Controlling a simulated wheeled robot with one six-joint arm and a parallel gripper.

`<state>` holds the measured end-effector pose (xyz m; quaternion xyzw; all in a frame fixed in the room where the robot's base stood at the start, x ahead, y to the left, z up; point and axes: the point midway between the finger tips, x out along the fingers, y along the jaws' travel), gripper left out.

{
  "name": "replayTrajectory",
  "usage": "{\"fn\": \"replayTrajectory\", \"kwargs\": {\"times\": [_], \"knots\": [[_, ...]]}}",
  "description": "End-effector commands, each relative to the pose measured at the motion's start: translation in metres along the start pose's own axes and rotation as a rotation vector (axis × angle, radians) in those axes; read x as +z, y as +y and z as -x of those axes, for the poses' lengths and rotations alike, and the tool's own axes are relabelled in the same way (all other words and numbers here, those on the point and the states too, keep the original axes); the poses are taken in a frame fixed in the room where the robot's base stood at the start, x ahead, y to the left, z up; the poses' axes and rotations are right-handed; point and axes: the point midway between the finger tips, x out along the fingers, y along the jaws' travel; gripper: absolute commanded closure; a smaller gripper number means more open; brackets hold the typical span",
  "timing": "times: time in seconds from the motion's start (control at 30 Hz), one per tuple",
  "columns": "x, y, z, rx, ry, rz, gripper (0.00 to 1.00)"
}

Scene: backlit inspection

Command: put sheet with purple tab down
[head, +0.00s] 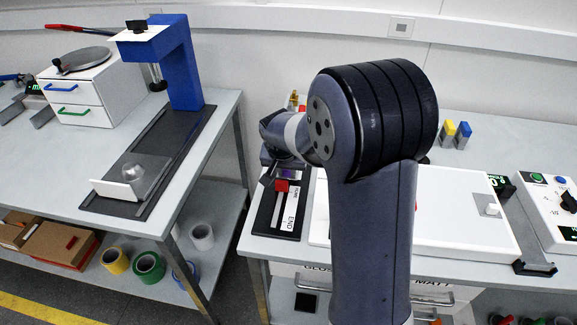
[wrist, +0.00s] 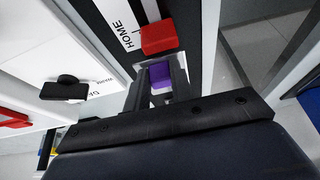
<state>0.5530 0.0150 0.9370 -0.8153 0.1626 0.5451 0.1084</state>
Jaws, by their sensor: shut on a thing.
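My gripper (wrist: 158,84) is shut on the purple tab (wrist: 160,74), which shows between its fingers in the wrist view. The sheet that the tab belongs to is mostly hidden; I cannot tell its outline or whether it touches the surface below. In the head view my gripper (head: 277,178) is over the left end of the right bench, partly hidden by my arm. A red block (wrist: 158,38) sits just beyond the tab, on a black track marked HOME and END. The red block also shows in the head view (head: 282,186).
The black track (head: 262,212) lies beside a large white panel (head: 465,215). A left bench (head: 75,205) carries a blue stand (head: 180,65) and white drawers (head: 82,98). A gap separates the benches. Yellow and blue blocks (head: 455,137) stand behind the panel.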

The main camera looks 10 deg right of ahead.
Motion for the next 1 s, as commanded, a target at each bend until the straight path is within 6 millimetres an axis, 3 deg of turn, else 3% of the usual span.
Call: {"fn": "replayTrajectory", "kwargs": {"times": [0.17,0.47,0.6,0.97,1.0], "knots": [[0.005,0.000,-0.014,-0.001,0.000,0.001,0.99],[-0.034,0.000,-0.028,0.000,0.001,-0.001,0.99],[-0.027,0.000,-0.039,0.000,0.000,0.000,0.99],[-0.025,0.000,-0.044,-0.001,0.001,0.000,0.99],[-0.025,0.000,-0.044,-0.001,0.001,0.000,0.77]]}}
